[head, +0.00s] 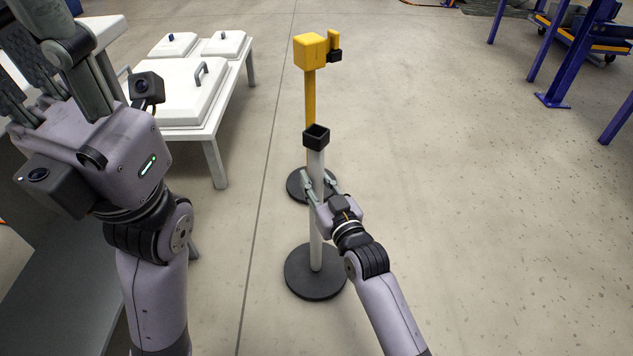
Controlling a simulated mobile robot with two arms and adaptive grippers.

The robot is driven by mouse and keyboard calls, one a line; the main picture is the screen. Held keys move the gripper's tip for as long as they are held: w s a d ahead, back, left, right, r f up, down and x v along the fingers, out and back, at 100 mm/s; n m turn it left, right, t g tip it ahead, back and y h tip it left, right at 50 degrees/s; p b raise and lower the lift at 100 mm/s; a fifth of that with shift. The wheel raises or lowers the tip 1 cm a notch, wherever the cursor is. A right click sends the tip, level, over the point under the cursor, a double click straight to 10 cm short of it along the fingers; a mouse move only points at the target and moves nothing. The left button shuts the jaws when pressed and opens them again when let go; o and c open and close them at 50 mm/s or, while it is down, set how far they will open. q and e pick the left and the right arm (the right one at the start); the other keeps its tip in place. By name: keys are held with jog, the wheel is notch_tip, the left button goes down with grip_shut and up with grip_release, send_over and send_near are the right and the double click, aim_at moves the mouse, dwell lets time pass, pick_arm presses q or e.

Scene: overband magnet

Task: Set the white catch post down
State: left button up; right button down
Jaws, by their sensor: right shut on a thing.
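The white catch post (316,240) stands upright in the middle of the head view. It has a black square cup (316,136) on top and a round black base (315,283). My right gripper (318,184) is shut on the white pole, below the cup. I cannot tell whether the base touches the floor or hangs just above it. My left gripper (62,70) is raised at the upper left, away from the post and partly cut off by the frame edge; its jaw opening is unclear.
A yellow post (310,98) with a yellow head and its own black base stands right behind the white post. A white table (208,132) with lidded white boxes is at the left. Blue steel legs (556,75) stand at the upper right.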

jog(key=shift+r, duration=0.6)
jog(key=c, duration=1.7)
grip_release()
jog(key=shift+o, duration=0.8)
jog(key=o, duration=0.3)
jog(key=shift+f, duration=0.3)
jog(key=shift+o, duration=0.2)
jog(key=shift+s+f, duration=0.15)
jog(key=shift+f, duration=0.5)
jog(key=r+v, duration=0.1)
jog(key=v, duration=1)
jog(key=shift+s+d, duration=0.25)
jog(key=shift+s, duration=0.1)
